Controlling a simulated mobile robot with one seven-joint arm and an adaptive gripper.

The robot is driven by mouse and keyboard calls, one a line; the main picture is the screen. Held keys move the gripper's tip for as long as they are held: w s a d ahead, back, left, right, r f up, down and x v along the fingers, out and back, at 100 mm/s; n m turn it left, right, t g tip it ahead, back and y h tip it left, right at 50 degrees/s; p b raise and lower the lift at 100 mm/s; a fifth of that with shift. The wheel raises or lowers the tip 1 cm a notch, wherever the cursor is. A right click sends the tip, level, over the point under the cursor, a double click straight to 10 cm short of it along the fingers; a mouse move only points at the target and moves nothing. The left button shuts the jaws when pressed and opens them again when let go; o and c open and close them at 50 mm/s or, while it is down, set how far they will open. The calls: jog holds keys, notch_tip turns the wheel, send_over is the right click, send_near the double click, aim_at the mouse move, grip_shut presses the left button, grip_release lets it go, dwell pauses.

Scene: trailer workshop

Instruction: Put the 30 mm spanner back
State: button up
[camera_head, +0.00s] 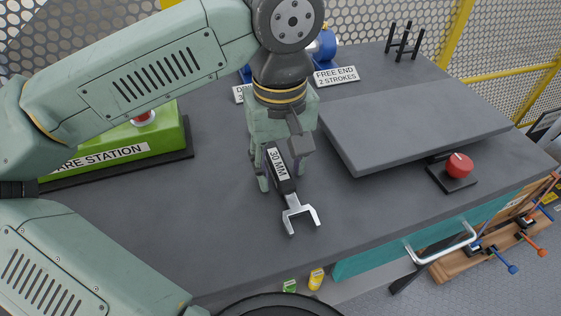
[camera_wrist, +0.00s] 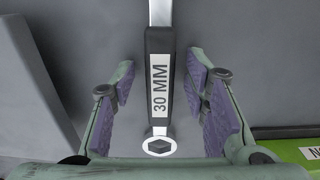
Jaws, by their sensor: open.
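The 30 mm spanner (camera_head: 299,212) lies on the dark grey bench top, its silver open jaw pointing to the front. Its black handle carries a white "30 MM" label. My gripper (camera_head: 281,172) is low over the handle and partly hides it in the head view. In the wrist view my open gripper (camera_wrist: 160,78) has one purple-padded finger on each side of the spanner handle (camera_wrist: 159,90), with a gap on both sides. The ring end with a hexagonal hole shows nearest the palm; the jaw end is out of that view.
A raised grey plate (camera_head: 415,125) lies right of my gripper, with a red button (camera_head: 459,165) in front. A green station block (camera_head: 115,155) stands left. Black pegs (camera_head: 403,43) stand at the back right. A wooden tool rack (camera_head: 500,235) is beyond the bench's right front.

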aim_at(280, 170)
notch_tip(280, 170, up, 12)
jog(key=shift+r+b, duration=0.2)
jog(key=shift+b, duration=0.1)
jog(key=shift+s, duration=0.15)
dwell(0.4)
